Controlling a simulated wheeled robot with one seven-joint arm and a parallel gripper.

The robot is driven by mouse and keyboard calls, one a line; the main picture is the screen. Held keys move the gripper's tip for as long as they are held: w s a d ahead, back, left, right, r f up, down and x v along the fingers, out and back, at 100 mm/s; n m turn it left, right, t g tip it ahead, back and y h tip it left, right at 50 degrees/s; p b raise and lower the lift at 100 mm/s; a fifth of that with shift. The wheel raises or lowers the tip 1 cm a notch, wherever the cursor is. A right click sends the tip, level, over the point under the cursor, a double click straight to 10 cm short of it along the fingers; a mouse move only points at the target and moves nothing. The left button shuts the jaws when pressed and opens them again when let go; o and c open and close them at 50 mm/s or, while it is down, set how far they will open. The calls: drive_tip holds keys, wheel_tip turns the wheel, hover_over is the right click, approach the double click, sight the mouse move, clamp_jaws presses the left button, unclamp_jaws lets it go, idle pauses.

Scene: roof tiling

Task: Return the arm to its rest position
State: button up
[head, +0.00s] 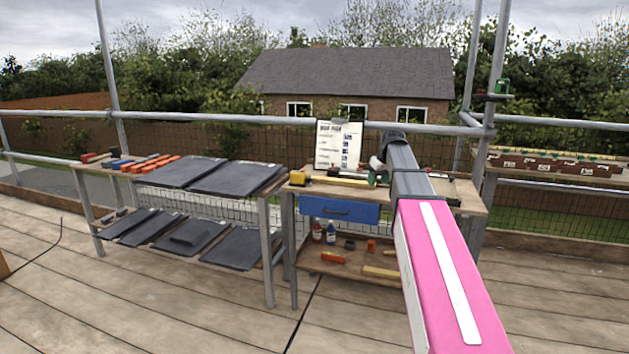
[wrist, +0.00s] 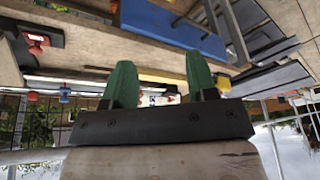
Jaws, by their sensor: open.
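My arm (head: 440,265), with a pink link and a grey section beyond it, reaches forward from the lower right of the head view toward the workbench. My gripper (wrist: 160,62) shows in the wrist view with two green fingers held apart and nothing visible between them. In the head view the arm largely hides the gripper, and I cannot clearly make out its fingers among the things on the bench. The wrist view is upside down and tilted, with the blue drawer (wrist: 172,28) beyond the fingertips.
The workbench (head: 455,190) carries small tools and a blue drawer (head: 340,209), with bottles on its lower shelf. A rack of dark tiles (head: 235,178) stands at left. A shelf with brown pieces (head: 560,165) is at right. Guard rails enclose the deck; its front floor (head: 160,300) is clear.

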drive_tip(key=s+a+f+m+g+h, duration=0.1)
drive_tip(key=s+a+f+m, duration=0.1)
drive_tip(key=s+f, duration=1.3)
drive_tip(key=s+a+f+m+g, duration=0.2)
drive_tip(key=s+a+f, duration=0.1)
drive_tip(key=s+f, duration=1.2)
wheel_tip(320, 180, down, 4)
drive_tip(key=shift+f+m+g+h, duration=0.1)
drive_tip(key=shift+m+g+h, duration=0.2)
drive_tip(key=shift+m+h, duration=0.1)
drive_tip(key=shift+w, duration=0.1)
idle(1.2)
